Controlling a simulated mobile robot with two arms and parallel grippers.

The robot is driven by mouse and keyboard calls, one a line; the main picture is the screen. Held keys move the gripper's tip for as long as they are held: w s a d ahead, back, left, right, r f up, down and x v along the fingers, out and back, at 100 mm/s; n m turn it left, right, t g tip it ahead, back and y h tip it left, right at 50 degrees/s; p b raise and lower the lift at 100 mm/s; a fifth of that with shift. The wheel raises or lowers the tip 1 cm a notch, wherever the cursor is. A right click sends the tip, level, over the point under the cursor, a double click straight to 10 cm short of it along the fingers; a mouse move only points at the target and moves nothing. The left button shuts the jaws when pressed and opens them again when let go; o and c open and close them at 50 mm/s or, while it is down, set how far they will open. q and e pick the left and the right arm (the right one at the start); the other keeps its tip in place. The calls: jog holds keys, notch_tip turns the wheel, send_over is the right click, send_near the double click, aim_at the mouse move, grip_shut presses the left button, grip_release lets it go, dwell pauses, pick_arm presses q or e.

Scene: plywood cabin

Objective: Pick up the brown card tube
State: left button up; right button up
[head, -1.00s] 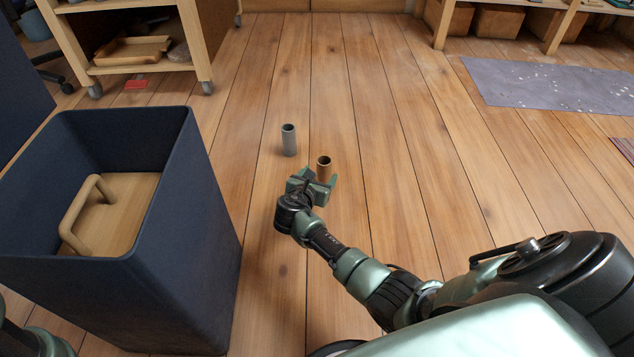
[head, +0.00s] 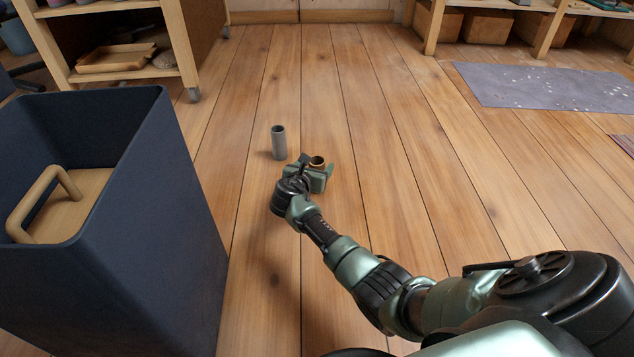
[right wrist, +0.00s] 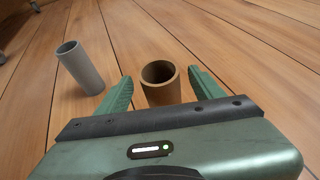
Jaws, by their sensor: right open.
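The brown card tube (head: 317,162) stands upright on the plank floor. In the head view only its top rim shows above my right gripper (head: 316,172). In the right wrist view the tube (right wrist: 161,84) stands between the two green fingers of my right gripper (right wrist: 160,88). The fingers are open, with a gap on each side of the tube, wider on the right. The tube's lower part is hidden behind the gripper body. My left gripper is not in view.
A grey tube (head: 279,143) stands upright just left of the brown one; it also shows in the right wrist view (right wrist: 80,67). Shelves (head: 190,60) stand at the back left.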

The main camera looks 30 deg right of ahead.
jog(key=shift+d, duration=0.1)
grip_shut()
jog(key=shift+r, duration=0.1)
